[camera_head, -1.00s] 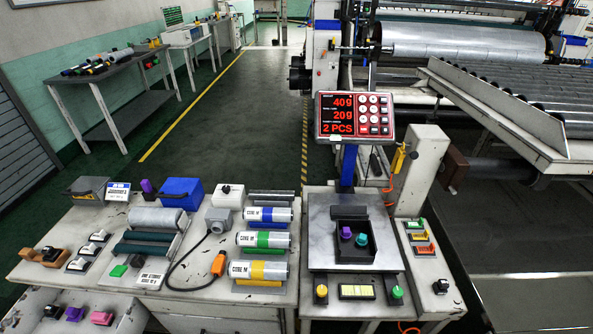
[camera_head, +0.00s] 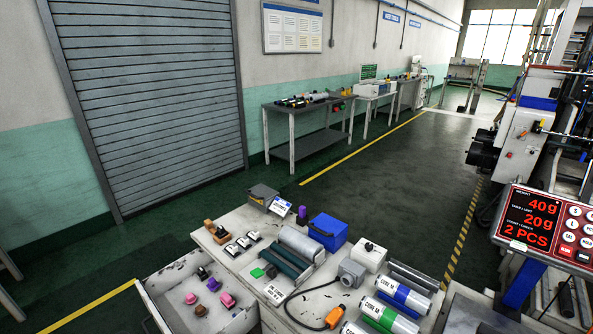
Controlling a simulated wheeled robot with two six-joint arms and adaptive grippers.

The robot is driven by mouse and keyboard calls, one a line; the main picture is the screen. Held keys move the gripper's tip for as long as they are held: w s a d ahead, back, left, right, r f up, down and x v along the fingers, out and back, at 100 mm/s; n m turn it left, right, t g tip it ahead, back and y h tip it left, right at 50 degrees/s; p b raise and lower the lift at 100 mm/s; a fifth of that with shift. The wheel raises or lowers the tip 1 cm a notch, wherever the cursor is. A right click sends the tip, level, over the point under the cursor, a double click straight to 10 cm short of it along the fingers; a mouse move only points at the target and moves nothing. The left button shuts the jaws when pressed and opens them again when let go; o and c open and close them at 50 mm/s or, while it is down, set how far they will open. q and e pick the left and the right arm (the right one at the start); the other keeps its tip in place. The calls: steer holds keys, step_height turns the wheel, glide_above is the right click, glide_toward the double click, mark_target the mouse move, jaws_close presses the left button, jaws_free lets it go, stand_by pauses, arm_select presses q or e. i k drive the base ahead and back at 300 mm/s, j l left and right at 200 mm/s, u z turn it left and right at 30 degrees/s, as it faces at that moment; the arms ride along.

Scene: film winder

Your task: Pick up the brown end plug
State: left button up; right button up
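The brown end plug (camera_head: 200,311) lies in the open white drawer or bin (camera_head: 152,296) at the lower left, near the other plugs. It is small and dark, standing apart from the drawer walls. A black plug (camera_head: 202,272), a purple plug (camera_head: 213,285) and two pink plugs (camera_head: 191,298) (camera_head: 227,300) lie around it. Neither of my grippers shows in the head view.
The workbench (camera_head: 237,212) behind the drawer holds a blue box (camera_head: 328,232), grey rollers (camera_head: 300,245), labelled cores (camera_head: 402,295) and an orange-ended cable (camera_head: 334,316). A red scale display (camera_head: 530,217) stands at right. Floor beyond the bench is clear.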

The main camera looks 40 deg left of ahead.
mark_target(200, 310)
steer(key=u, duration=2.15)
